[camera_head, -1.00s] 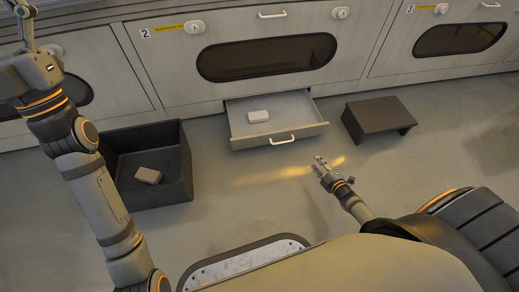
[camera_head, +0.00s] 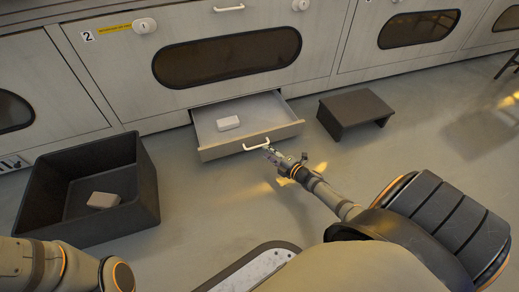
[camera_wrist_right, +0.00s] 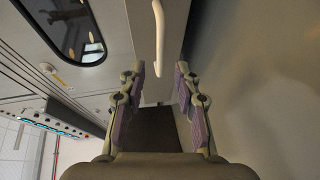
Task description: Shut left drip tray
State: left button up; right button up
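The drip tray (camera_head: 222,150) is a pale drawer pulled out at floor level beneath the cabinet marked 2. A white block (camera_head: 228,123) lies in it. A white bar handle (camera_head: 256,144) is on its front; the handle also shows in the right wrist view (camera_wrist_right: 158,38). My right gripper (camera_head: 270,150) is at the tray's front, close to the handle. In the right wrist view my right gripper (camera_wrist_right: 160,72) is open, with the handle ahead between its line of fingers and nothing held. My left gripper is out of view; only part of my left arm shows at lower left.
A dark open bin (camera_head: 150,205) with a tan block (camera_head: 103,200) inside stands left of the tray. A low dark step (camera_head: 355,105) stands right of it. The cabinet front (camera_head: 120,65) lies behind. Floor in front of the tray is mostly clear.

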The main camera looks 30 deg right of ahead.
jog(key=b+x, duration=0.1)
jog(key=x, duration=0.1)
jog(key=b+x, duration=0.1)
jog(key=x, duration=0.1)
jog(key=shift+w+a+f, duration=0.1)
jog(key=shift+w+f, duration=0.15)
jog(key=shift+w+r, duration=0.1)
jog(key=shift+w, duration=0.35)
jog(key=shift+c, duration=0.3)
grip_shut()
